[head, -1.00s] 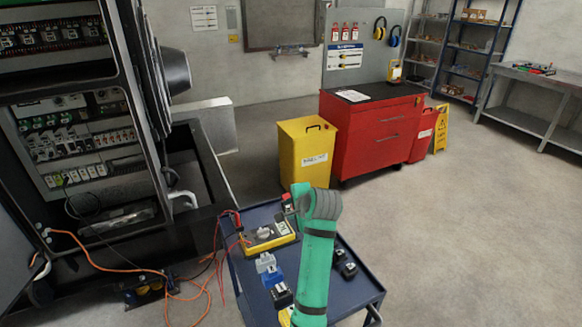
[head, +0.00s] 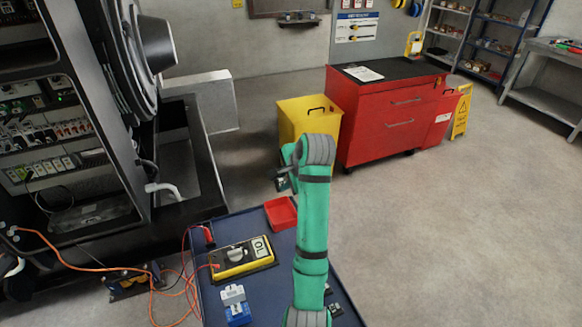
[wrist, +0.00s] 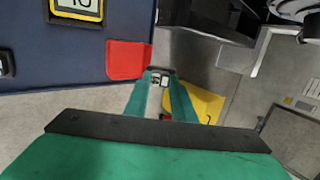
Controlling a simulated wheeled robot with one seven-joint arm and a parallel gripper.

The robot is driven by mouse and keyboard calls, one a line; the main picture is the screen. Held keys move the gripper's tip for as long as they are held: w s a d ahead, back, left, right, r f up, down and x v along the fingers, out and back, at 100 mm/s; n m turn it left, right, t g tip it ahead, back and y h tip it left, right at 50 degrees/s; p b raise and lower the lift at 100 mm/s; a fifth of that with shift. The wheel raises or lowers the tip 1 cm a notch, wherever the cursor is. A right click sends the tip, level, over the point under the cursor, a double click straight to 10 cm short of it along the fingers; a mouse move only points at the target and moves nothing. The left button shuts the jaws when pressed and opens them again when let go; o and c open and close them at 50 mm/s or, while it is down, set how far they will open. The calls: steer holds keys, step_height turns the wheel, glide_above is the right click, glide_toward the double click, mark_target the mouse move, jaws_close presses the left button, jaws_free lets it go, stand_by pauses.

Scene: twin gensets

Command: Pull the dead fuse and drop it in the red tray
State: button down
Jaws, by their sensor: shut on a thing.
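My gripper (head: 285,180) is up in the air beyond the far end of the blue cart, with the arm partly covering the cart. In the wrist view my gripper (wrist: 160,80) is shut on a small pale fuse (wrist: 156,98), largely hidden between the fingers. The head view shows only a dark, small end of what I hold. The red tray (head: 281,213) lies on the cart's far edge, just below the gripper in the head view. In the wrist view the red tray (wrist: 128,60) is left of the fingertips, and the fuse is not over it.
A yellow multimeter (head: 243,258) and a blue-and-white block (head: 236,305) are on the cart (head: 208,292). The open genset cabinet (head: 50,130) is at left, with orange leads on the floor. A yellow bin (head: 310,118) and red tool cabinet (head: 380,115) stand beyond. The right floor is clear.

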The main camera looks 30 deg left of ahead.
steer(key=shift+w+d+f, duration=0.1)
steer(key=shift+w+f, duration=0.15)
steer(key=shift+w, duration=0.4)
steer(key=shift+f, duration=0.35)
step_height(320, 180, down, 8)
steer(key=shift+s+a+f, duration=0.15)
steer(key=shift+s+a, duration=0.05)
steer(key=shift+s, duration=0.15)
steer(key=c, duration=1.9)
jaws_free()
steer(key=shift+w, duration=0.15)
steer(key=o, duration=0.5)
steer(key=shift+a, duration=0.1)
steer(key=v, duration=1.1)
